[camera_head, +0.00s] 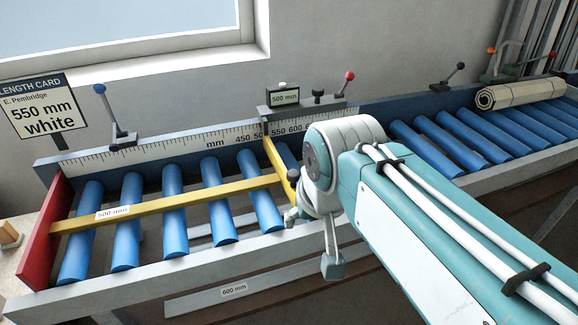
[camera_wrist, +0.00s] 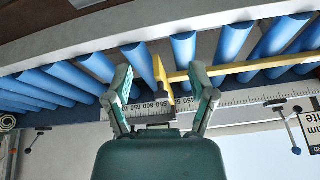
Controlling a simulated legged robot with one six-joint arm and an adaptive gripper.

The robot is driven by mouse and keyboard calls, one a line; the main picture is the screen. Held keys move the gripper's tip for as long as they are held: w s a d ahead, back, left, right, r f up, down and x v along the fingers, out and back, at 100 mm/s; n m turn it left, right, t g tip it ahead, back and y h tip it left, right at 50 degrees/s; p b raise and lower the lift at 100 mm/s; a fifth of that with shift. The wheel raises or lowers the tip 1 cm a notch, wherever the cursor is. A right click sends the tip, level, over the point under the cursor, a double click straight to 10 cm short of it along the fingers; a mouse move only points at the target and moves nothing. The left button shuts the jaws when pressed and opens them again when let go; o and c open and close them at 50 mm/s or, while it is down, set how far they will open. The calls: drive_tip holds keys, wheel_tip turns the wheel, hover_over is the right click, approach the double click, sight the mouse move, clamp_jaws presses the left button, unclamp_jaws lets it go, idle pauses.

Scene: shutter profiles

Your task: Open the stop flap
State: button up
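The stop flap appears to be the yellow plate (camera_head: 277,158) below the grey stop carriage (camera_head: 300,113), lying across the roller track. The carriage has a 500 mm display and a red-knobbed lever (camera_head: 345,84). A yellow profile labelled 500 mm (camera_head: 150,208) lies on the blue rollers, from the red end plate (camera_head: 46,235) to the flap. My arm partly hides the flap's near end. In the wrist view, my gripper (camera_wrist: 160,78) is open, with the yellow flap (camera_wrist: 161,80) showing between its fingers. I cannot tell whether they touch it.
A ruler (camera_head: 160,146) runs along the back rail. Levers with a blue knob (camera_head: 100,89) and a black knob (camera_head: 460,66) stand behind it. A rolled cream slatted shutter (camera_head: 520,92) lies at the right. A length card (camera_head: 40,105) reads 550 mm white.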

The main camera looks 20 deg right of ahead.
sight(293, 173)
drive_tip(key=w+d+r+m+g, duration=0.1)
drive_tip(key=w+r+m+g, duration=0.1)
drive_tip(key=w+r+m, duration=0.35)
drive_tip(key=w+d+r+m+g, duration=0.1)
drive_tip(key=w+r+m+g, duration=0.15)
drive_tip(key=w, duration=0.55)
drive_tip(key=shift+n, duration=0.5)
drive_tip(key=f, duration=1)
drive_tip(key=shift+w+d, duration=0.2)
drive_tip(key=shift+w, duration=0.05)
drive_tip(key=shift+r, duration=0.1)
clamp_jaws()
